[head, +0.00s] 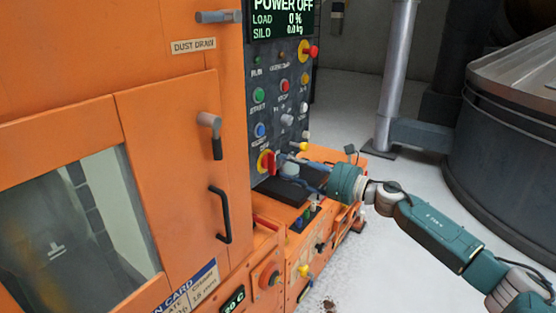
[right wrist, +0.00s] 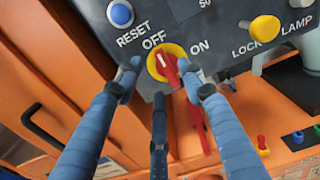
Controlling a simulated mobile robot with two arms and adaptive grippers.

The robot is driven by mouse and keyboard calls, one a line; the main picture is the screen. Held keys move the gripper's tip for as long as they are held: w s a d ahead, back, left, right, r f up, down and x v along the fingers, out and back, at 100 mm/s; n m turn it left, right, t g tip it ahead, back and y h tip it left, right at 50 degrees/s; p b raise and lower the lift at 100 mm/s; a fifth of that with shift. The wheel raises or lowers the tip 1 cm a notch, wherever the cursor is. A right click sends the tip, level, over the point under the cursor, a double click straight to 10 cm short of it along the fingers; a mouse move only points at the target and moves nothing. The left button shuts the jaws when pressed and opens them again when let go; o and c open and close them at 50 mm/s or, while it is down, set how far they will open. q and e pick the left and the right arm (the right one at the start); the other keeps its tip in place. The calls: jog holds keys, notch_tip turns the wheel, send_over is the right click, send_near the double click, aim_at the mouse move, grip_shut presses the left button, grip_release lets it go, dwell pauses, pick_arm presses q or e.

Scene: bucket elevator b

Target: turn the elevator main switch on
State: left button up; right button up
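The main switch (right wrist: 166,64) is a red knob on a yellow disc, between the labels OFF and ON in the right wrist view. The knob's white mark points up and left, towards OFF. In the head view the switch (head: 267,163) is low on the dark panel. My right gripper (right wrist: 161,84) is open, with two blue fingertips on either side of the switch and a third finger below it. I cannot tell whether any finger touches the knob. In the head view my right gripper (head: 290,163) partly covers the area right of the switch. My left gripper is not in view.
The display (head: 283,18) reads POWER OFF. A blue RESET button (right wrist: 120,13) and a yellow LOCK LAMP knob (right wrist: 264,28) flank the switch. Orange cabinet doors with a black handle (head: 220,215) stand at left. Open floor lies behind my right arm.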

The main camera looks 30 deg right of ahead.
aim_at(274, 160)
jog(key=shift+p+x, duration=0.65)
jog(key=shift+x, duration=1.85)
grip_shut()
